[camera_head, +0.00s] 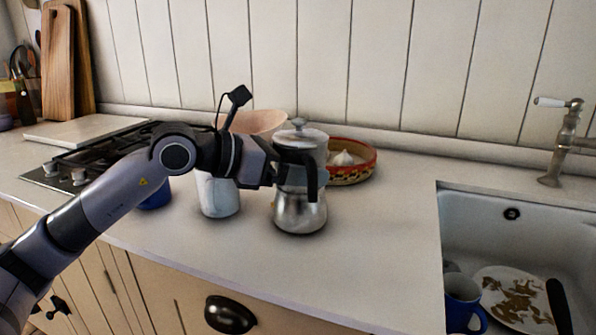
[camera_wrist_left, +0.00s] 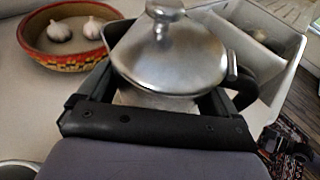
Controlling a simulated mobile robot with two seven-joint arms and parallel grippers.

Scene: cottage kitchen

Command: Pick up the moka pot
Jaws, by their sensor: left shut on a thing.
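The silver moka pot (camera_head: 300,214) is upright at the counter, left of the sink. Its domed lid and knob fill the top middle of the left wrist view (camera_wrist_left: 168,55), with its black handle (camera_wrist_left: 246,88) at the right. My left gripper (camera_head: 298,172) reaches in from the left and is shut on the pot's upper body, one finger on each side. The pot's base seems to be at counter level; I cannot tell whether it touches. My right gripper is not in view.
A white canister (camera_head: 218,196) stands close left of the pot, with a blue mug (camera_head: 155,198) further left. A pink bowl (camera_head: 262,122) and a red patterned dish (camera_head: 352,174) with garlic are behind. The sink (camera_head: 512,185) is right; the counter between is clear.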

